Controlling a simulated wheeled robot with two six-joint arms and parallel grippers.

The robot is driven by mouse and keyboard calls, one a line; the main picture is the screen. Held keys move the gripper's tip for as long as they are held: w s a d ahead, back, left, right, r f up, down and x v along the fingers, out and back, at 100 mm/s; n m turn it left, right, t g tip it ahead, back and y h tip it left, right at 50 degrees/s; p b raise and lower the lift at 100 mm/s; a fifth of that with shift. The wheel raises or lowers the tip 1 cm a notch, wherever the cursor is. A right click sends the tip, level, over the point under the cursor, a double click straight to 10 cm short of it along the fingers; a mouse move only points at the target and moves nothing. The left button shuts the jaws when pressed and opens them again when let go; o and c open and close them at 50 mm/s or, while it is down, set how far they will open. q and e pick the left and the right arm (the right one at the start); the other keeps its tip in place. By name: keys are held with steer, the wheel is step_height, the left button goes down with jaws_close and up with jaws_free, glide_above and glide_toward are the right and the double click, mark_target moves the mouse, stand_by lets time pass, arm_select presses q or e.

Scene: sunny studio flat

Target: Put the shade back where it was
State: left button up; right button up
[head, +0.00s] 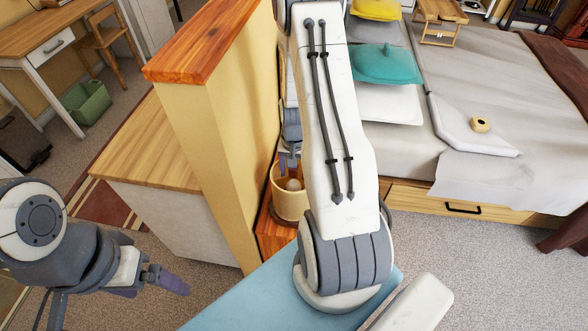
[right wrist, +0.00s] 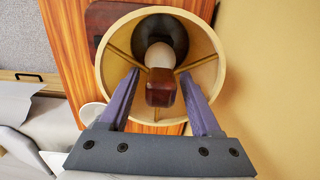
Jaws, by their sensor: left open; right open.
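The shade is a pale tan open drum (head: 288,205) on the orange-wood bedside stand (head: 268,238), partly hidden by my right arm. A whitish bulb (head: 293,184) shows inside its rim. In the right wrist view the shade's rim (right wrist: 103,70) rings the bulb (right wrist: 160,56), with thin spokes inside. A dark red-brown block (right wrist: 160,90) shows between my fingers. My right gripper (head: 289,163) is open; its fingers overlap the shade's opening in the wrist view, and I cannot tell whether they touch it. My left gripper (head: 155,287) is open and empty, low at the left.
A tall yellow partition with an orange top (head: 205,48) stands close left of the shade. A bed (head: 400,145) with cushions is at the right. A wooden-topped cabinet (head: 140,165) is left of the partition. A white round item (right wrist: 88,114) lies near the shade.

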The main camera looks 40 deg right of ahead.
step_height(320, 180, up, 13)
steer(key=shift+d+r, duration=0.1)
stand_by(0.3)
stand_by(0.5)
